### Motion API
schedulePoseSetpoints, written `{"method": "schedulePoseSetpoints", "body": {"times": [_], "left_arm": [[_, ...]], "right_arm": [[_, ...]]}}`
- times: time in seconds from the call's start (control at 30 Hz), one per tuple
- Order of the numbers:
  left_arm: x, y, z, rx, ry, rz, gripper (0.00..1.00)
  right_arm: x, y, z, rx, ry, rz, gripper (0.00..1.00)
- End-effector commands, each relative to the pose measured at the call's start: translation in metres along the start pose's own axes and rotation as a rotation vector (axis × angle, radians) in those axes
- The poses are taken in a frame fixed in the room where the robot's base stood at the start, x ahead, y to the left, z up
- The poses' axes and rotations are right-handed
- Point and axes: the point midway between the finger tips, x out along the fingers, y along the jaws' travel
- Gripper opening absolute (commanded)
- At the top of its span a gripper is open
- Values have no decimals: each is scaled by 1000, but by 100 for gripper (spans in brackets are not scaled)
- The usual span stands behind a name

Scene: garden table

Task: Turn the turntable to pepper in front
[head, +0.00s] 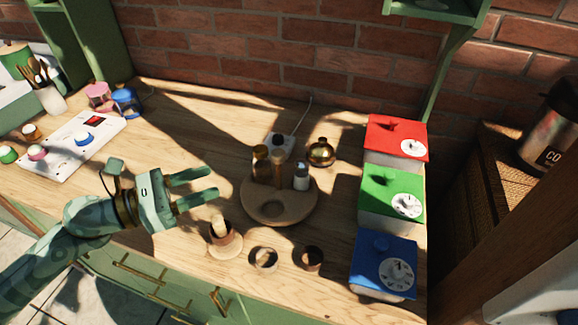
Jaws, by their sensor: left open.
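The round wooden turntable (296,211) stands on the worktop in the middle of the head view. It carries a dark brown jar (261,160) at its back left, a tall post with a dark top (279,160) near the middle and a small white-bodied shaker (301,178) at the right. Its front part is bare, with a round hollow. I cannot tell which of these is the pepper. My left gripper (212,186) is open and empty, left of the turntable, with its fingers pointing toward it and a gap between. My right gripper is not in view.
A wooden cup (224,238) on a round base stands between my left gripper and the front edge. Two small round pots (263,259) (312,258) stand in front of the turntable. A brass pot (321,152) is behind it. Red, green (391,195) and blue boxes line the right.

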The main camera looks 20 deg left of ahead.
Motion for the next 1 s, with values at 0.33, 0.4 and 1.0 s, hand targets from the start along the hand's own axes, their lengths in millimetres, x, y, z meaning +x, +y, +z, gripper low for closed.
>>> {"method": "schedulePoseSetpoints", "body": {"times": [0.33, 0.4, 1.0], "left_arm": [[41, 4, 4, 63, -16, 24, 47], [57, 4, 5, 63, -15, 23, 47], [159, 6, 3, 58, -11, 24, 47]], "right_arm": [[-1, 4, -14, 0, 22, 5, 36], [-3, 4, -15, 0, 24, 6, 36], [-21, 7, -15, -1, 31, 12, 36]]}}
